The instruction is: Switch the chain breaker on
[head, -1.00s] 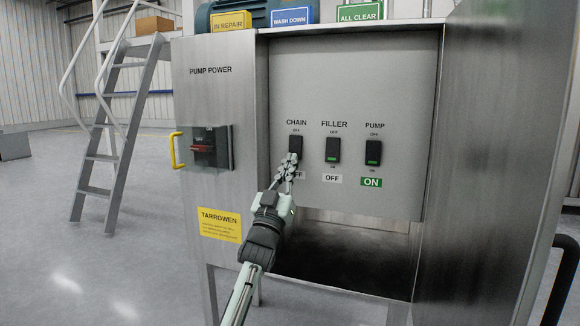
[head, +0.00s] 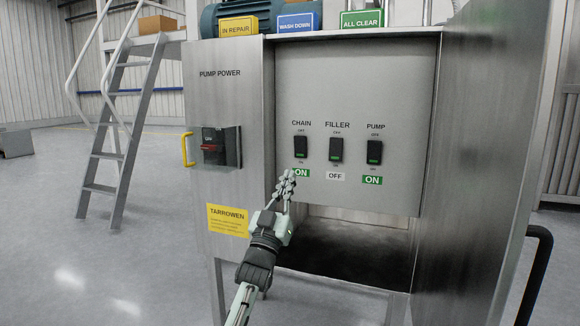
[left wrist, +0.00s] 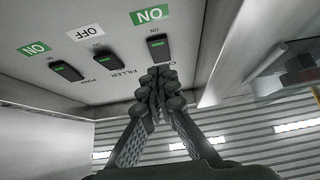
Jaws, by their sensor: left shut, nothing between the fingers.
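The chain breaker (head: 300,147) is the leftmost of three black rocker switches on the grey panel, under the word CHAIN. A green ON label (head: 301,173) shows below it, and its lower end shows green. In the left wrist view the chain breaker (left wrist: 157,46) also has a green ON label beside it. My left gripper (head: 287,178) is shut and empty, just below and left of the chain breaker, with its fingertips appearing apart from it. My right gripper is not in view.
The filler breaker (head: 336,149) has a white OFF label; the pump breaker (head: 374,152) has a green ON label. A red-handled pump power switch (head: 213,147) and yellow handle (head: 188,150) are on the left. An open recess lies below the panel.

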